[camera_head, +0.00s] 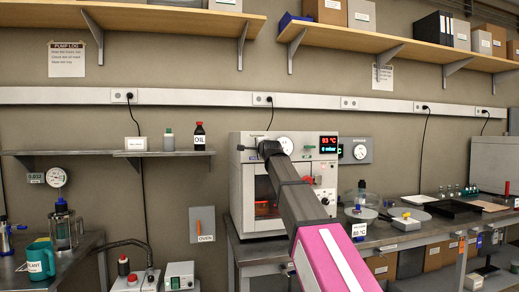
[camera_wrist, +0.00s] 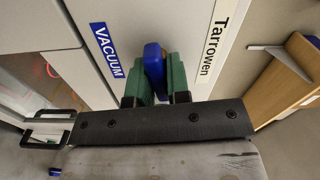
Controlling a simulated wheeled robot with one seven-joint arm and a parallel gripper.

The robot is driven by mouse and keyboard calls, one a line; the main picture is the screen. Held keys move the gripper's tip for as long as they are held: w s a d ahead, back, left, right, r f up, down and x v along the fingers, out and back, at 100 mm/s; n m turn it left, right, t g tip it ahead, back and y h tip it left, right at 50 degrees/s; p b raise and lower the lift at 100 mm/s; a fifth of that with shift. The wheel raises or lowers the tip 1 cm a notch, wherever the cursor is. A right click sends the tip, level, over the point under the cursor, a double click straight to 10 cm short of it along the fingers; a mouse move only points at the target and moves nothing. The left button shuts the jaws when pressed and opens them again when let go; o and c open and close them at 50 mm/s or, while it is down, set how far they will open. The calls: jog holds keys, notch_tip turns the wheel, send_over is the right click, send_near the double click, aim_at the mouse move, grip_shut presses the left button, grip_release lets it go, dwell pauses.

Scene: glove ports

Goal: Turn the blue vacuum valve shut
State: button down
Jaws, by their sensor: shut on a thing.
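The blue vacuum valve (camera_wrist: 153,59) shows in the wrist view as a blue handle running up and down the picture, on a pale panel beside a blue "VACUUM" label (camera_wrist: 108,50). My gripper (camera_wrist: 154,75) has green fingers, one on each side of the handle, and is shut on it. In the head view my gripper (camera_head: 268,150) is at the front of the white oven (camera_head: 248,205), and the valve is hidden behind my arm.
The oven's display (camera_head: 328,144) reads 93 °C and 0 mbar. The oven stands on a grey bench with dishes, a black tray (camera_head: 452,208) and bottles to the right. A wall shelf (camera_head: 110,153) is at left. A wooden edge (camera_wrist: 275,85) shows at right in the wrist view.

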jog(key=shift+f+m, duration=0.1)
jog(key=shift+m, duration=0.8)
jog(key=c, duration=1.1)
grip_release()
jog(key=shift+c, duration=0.2)
jog(key=v, duration=1)
jog(key=shift+s, duration=0.4)
jog(key=shift+d, duration=0.2)
